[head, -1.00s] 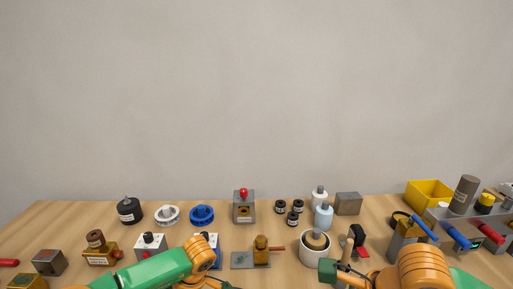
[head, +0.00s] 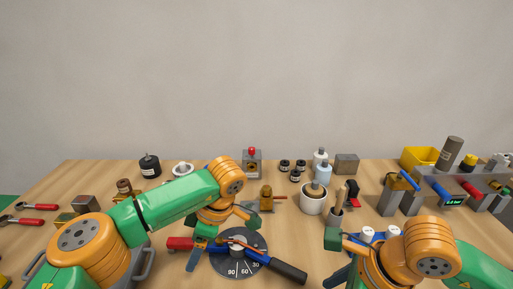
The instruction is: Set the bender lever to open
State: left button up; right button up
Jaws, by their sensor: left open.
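The bender (head: 235,268) lies at the bottom middle of the head view, a dark round dial marked 90, 60 and 30. Its lever (head: 290,272) has a black grip pointing to the lower right, near the 30 mark side. My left gripper (head: 220,238) hangs from above at the bender's far left side, open and apart from the black grip. Its wrist and arm hide part of the bender's left side. A red handle end (head: 180,243) shows left of it. My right gripper (head: 337,262) is right of the lever, partly hidden by its own wrist; its jaws are unclear.
A white pot (head: 313,199), a brass fixture (head: 267,199) and a grey box with a red button (head: 252,163) stand behind the bender. A yellow bin (head: 419,157) is at the back right. Red-handled tools (head: 38,207) lie at the left. Some bare wood shows in front of the pot.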

aim_at(293, 273)
jog(key=k, duration=1.15)
